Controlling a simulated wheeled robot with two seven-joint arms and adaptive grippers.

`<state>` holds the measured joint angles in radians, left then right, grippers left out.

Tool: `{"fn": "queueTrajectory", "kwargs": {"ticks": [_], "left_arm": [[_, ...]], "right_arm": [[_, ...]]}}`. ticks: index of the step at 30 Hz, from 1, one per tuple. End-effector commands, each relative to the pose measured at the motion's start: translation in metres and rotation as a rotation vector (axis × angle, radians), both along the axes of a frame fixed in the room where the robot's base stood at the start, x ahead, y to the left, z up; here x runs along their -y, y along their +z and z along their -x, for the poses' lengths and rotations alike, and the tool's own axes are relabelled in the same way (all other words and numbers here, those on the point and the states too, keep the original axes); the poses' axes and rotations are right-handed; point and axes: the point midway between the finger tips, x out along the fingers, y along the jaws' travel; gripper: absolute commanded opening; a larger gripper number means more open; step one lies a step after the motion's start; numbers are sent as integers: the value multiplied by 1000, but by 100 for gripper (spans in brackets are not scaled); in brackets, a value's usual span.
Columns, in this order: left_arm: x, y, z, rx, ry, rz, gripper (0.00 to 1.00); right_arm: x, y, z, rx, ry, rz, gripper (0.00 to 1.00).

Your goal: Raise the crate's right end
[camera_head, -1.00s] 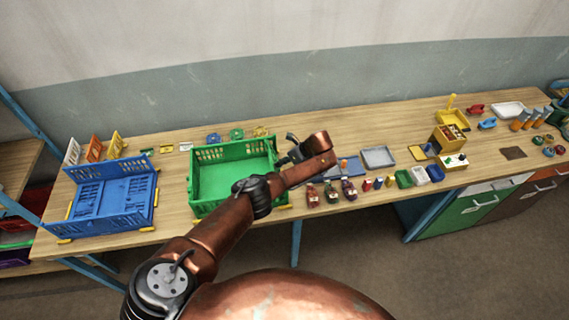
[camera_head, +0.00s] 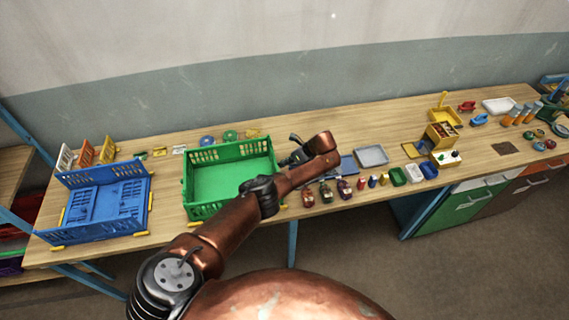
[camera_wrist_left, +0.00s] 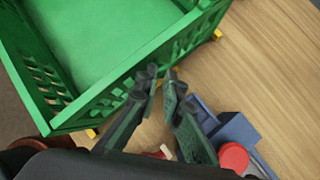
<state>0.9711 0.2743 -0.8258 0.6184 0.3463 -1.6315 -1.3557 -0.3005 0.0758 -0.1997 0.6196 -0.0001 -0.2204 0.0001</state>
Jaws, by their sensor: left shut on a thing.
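The green crate (camera_head: 229,152) stands on the wooden bench left of its middle, open at the top and empty as far as I see. Its right end wall (camera_wrist_left: 100,104) shows in the left wrist view. My left gripper (camera_head: 288,150) is at this right end, partly behind my own arm. In the left wrist view its fingers (camera_wrist_left: 157,80) are at the green top rim and shut on it. I cannot tell whether this end is off the bench. My right gripper is in neither view.
A blue crate (camera_head: 150,195) stands left of the green one. Small bottles (camera_head: 326,192), a blue tray (camera_head: 348,165) and a grey tray (camera_head: 372,155) lie to the right. A blue holder (camera_wrist_left: 235,127) and red lid (camera_wrist_left: 233,157) are close beside my left fingers.

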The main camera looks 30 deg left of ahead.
Motion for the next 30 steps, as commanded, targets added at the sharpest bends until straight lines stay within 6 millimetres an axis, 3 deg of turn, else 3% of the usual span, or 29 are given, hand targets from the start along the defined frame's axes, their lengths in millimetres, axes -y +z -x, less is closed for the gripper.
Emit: {"fn": "queueTrajectory", "kwargs": {"ticks": [1, 5, 6, 11, 18, 30], "left_arm": [[4, -17, 6, -11, 0, 25, 0], [5, -17, 6, -11, -1, 25, 0], [5, -17, 6, -11, -1, 25, 10], [3, -16, 6, -10, 0, 25, 21], [1, -11, 4, -5, -1, 18, 21], [0, -9, 3, -4, 0, 16, 21]], "right_arm": [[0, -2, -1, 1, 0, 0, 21], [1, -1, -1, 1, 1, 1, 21], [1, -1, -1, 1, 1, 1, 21], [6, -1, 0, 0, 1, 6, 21], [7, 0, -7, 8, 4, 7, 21], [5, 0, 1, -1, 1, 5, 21]]}}
